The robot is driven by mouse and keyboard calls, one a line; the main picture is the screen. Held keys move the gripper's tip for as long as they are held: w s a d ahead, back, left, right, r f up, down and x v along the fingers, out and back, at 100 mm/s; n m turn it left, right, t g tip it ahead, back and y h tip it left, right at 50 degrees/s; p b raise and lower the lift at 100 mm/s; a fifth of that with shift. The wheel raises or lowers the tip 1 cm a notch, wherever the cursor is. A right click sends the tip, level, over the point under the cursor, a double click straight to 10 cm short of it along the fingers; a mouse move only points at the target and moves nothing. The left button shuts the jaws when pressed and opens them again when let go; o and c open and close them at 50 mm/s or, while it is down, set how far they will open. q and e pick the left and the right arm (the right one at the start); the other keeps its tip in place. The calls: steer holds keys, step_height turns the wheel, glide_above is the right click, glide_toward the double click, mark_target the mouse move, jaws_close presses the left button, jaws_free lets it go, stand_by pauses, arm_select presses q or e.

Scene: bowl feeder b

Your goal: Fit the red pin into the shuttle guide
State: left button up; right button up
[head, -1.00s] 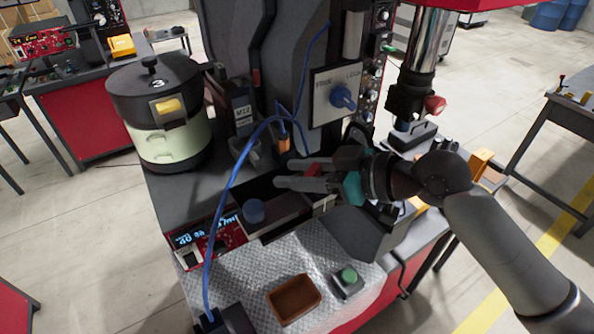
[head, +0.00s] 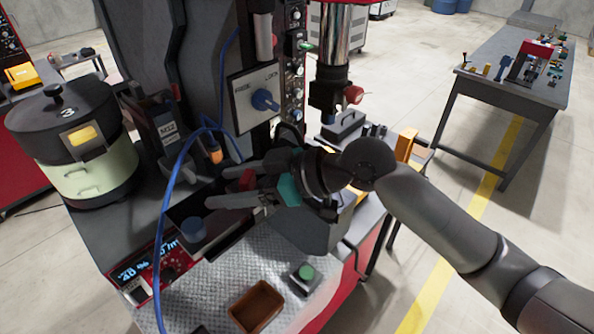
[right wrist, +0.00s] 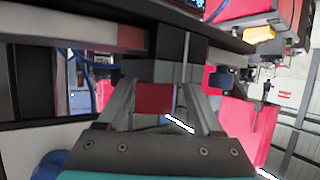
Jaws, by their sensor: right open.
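My right gripper (head: 222,186) is open over the dark trough at the middle of the station in the head view. A small red block (head: 247,179) shows between its fingers, near the palm. In the right wrist view a red block (right wrist: 155,98) also shows between the spread fingers. I cannot tell whether this is the red pin, or whether it touches a finger. The dark trough (head: 226,240) with a blue round knob (head: 193,229) lies below the fingers. I cannot tell for sure which part is the shuttle guide; the arm hides some of this area. My left gripper is not in view.
A blue cable (head: 163,225) runs close left of the fingers. A bowl feeder (head: 75,145) stands at the left. A knob panel (head: 255,97) and a column (head: 333,55) rise behind. A brown tray (head: 256,306) and green button (head: 306,273) sit in front.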

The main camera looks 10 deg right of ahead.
steer(key=shift+b+v, duration=1.9)
steer(key=shift+v, duration=5.65)
steer(key=s+f+m+h, duration=0.3)
steer(key=f+m+h, duration=0.15)
steer(key=f, duration=1.55)
steer(key=s+d+f+m+g+h, duration=0.1)
steer(key=s+d+f+m+h, duration=0.25)
steer(key=s+f, duration=0.25)
steer(key=s+d+f+m+g+h, duration=0.1)
steer(key=s+d+f+m+h, duration=0.25)
steer(key=s+f, duration=0.2)
step_height(320, 180, down, 29)
steer(key=s+g+b, duration=0.1)
steer(key=s+b, duration=0.1)
steer(key=b, duration=0.6)
steer(key=s+d+f+b, duration=0.1)
steer(key=s+f+b, duration=0.2)
steer(key=s+f, duration=0.4)
steer(key=s+f+g+b, duration=0.1)
steer(key=s+f+b, duration=0.3)
steer(key=s+f, duration=0.4)
step_height(320, 180, down, 6)
steer(key=shift+d+r+n+h, duration=0.2)
steer(key=shift+d+n+h, duration=0.15)
